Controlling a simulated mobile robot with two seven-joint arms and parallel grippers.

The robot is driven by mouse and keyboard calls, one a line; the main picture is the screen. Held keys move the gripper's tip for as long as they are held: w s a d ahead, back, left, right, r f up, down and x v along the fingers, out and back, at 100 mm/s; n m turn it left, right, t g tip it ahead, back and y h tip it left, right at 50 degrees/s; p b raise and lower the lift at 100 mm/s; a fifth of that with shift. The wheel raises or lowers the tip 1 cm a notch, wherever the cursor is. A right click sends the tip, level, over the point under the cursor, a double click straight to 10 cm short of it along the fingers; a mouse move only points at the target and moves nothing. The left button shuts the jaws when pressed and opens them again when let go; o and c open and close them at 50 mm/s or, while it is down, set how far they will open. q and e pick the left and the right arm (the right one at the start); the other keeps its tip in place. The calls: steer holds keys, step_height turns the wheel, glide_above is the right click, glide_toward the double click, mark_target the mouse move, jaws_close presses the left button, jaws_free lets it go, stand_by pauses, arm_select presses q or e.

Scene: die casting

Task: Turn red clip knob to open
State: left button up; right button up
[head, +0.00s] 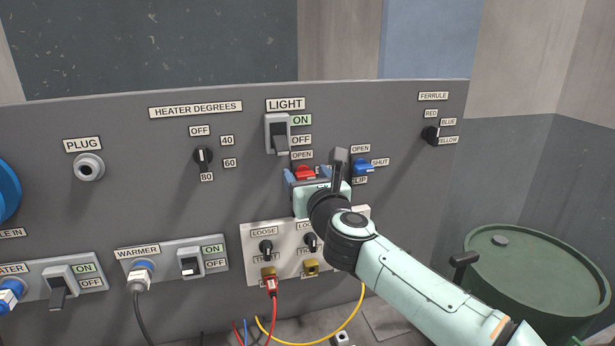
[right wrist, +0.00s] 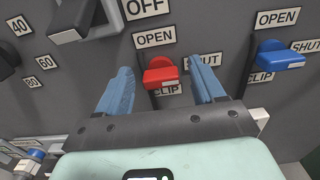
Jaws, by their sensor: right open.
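The red clip knob (head: 304,172) is on the grey panel below the light switch, with an OPEN label above it. In the right wrist view the red knob (right wrist: 161,73) shows its OPEN label above, SHUT to the right and CLIP below. My right gripper (head: 306,176) is at the panel in front of the knob. Its two blue fingers (right wrist: 161,88) are open, one on each side of the red knob, with gaps between them and it. The gripper hides part of the knob's labels in the head view. My left gripper is not in view.
A blue clip knob (head: 363,167) sits close to the right of the red one. The light switch (head: 278,133) juts out just above. A plate with loose/tight knobs (head: 266,247) and cables is below. A green drum (head: 540,265) stands at the right.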

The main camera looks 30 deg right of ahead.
steer(key=c, duration=1.1)
steer(key=shift+o, duration=0.2)
steer(key=shift+n, duration=0.3)
steer(key=n+p, duration=0.1)
steer(key=n, duration=0.1)
steer(key=shift+a+r+n, duration=0.1)
steer(key=shift+n, duration=0.3)
steer(key=n+p, duration=0.2)
steer(key=n, duration=0.2)
steer(key=n+p, duration=0.2)
steer(key=n, duration=0.3)
steer(key=shift+a, duration=0.15)
steer(key=shift+f+n+p, duration=0.15)
steer(key=shift+n+p, duration=0.3)
steer(key=shift+n, duration=0.65)
steer(key=shift+f+n+p, duration=0.15)
steer(key=shift+n+p, duration=0.3)
steer(key=shift+n, duration=0.65)
